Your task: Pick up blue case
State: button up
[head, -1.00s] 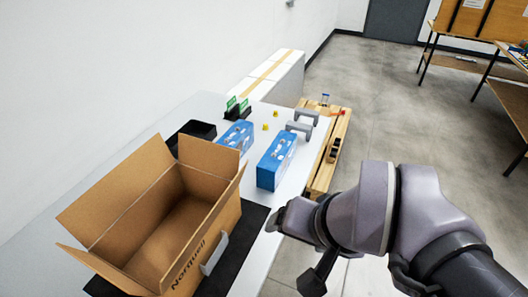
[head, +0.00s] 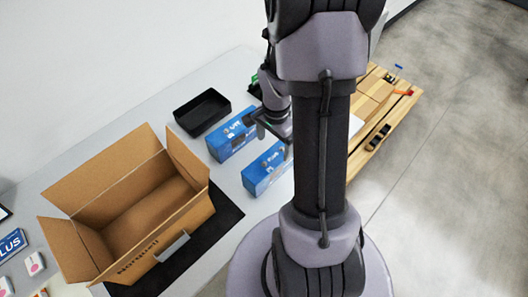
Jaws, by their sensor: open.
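Two blue cases with white print stand side by side on the light table in the head view. One blue case (head: 228,142) is farther back, beside the black tray. The other blue case (head: 262,171) is nearer the table's front edge, its right end partly hidden by my arm. My gripper (head: 268,128) is open and empty, at the right ends of the two cases. It seems to be above or just beyond them; its exact height and any contact are hard to tell.
An open cardboard box (head: 140,205) stands on a black mat (head: 228,216) to the left. A black tray (head: 202,112) lies behind the cases. A wooden pallet (head: 400,104) with small items stands at the right. My arm hides the table's right part.

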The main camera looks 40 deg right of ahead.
aim_at(273, 155)
notch_tip(273, 155, down, 6)
jog(key=shift+f+b, duration=0.2)
jog(key=shift+b, duration=0.6)
jog(key=f, duration=0.1)
jog(key=f+b, duration=0.1)
jog(key=f, duration=0.1)
jog(key=f+b, duration=0.1)
jog(key=f, duration=0.1)
jog(key=shift+s+a+f, duration=0.2)
jog(key=shift+a+f, duration=0.05)
jog(key=shift+r, duration=0.1)
grip_shut()
